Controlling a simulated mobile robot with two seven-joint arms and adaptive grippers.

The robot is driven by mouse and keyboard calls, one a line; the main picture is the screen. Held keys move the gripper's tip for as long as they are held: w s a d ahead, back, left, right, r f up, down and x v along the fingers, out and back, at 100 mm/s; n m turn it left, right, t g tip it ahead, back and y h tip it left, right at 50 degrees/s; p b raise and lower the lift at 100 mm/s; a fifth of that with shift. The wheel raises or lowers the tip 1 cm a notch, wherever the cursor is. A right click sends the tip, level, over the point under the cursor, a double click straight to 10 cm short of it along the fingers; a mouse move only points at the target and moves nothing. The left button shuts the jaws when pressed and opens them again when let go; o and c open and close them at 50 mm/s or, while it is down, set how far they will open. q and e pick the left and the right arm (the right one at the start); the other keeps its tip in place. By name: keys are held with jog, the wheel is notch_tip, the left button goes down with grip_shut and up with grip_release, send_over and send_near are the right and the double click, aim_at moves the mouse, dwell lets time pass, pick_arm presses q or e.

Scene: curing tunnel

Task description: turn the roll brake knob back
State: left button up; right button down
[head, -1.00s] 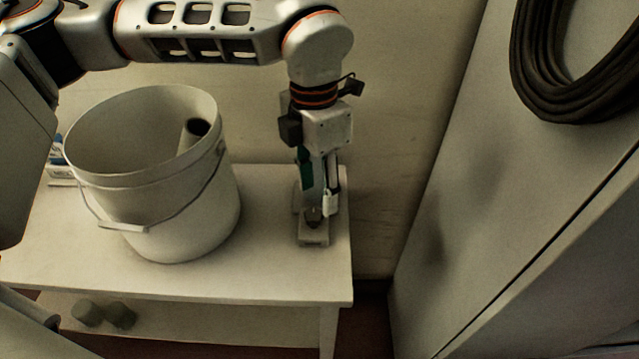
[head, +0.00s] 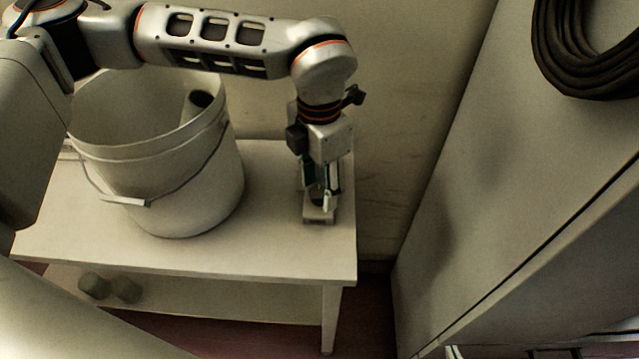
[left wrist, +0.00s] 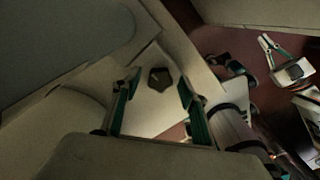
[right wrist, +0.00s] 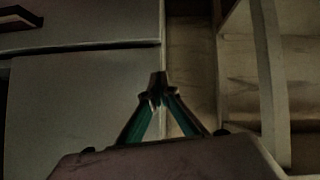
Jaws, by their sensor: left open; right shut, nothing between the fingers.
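The roll brake knob looks like a small dark angular knob (left wrist: 160,78) in the left wrist view, over a pale surface. In the head view a small pale block (head: 319,218) sits at the right end of the white table, under my left gripper (head: 320,197). My left gripper is open and points down, its fingertips (left wrist: 159,86) on either side of the knob in the picture; I cannot tell whether they touch it. The knob is mostly hidden by the fingers in the head view. My right gripper (right wrist: 157,83) is shut and empty, away from the table.
A white bucket (head: 165,190) with a wire handle stands left of the block on the table (head: 270,250). Small dark round items (head: 110,287) lie on the lower shelf. A tall grey cabinet (head: 480,200) with a black coiled cable (head: 580,60) is at the right.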

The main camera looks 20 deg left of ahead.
pick_arm(q)
jog(key=c, duration=1.1)
jog(key=shift+r, duration=0.1)
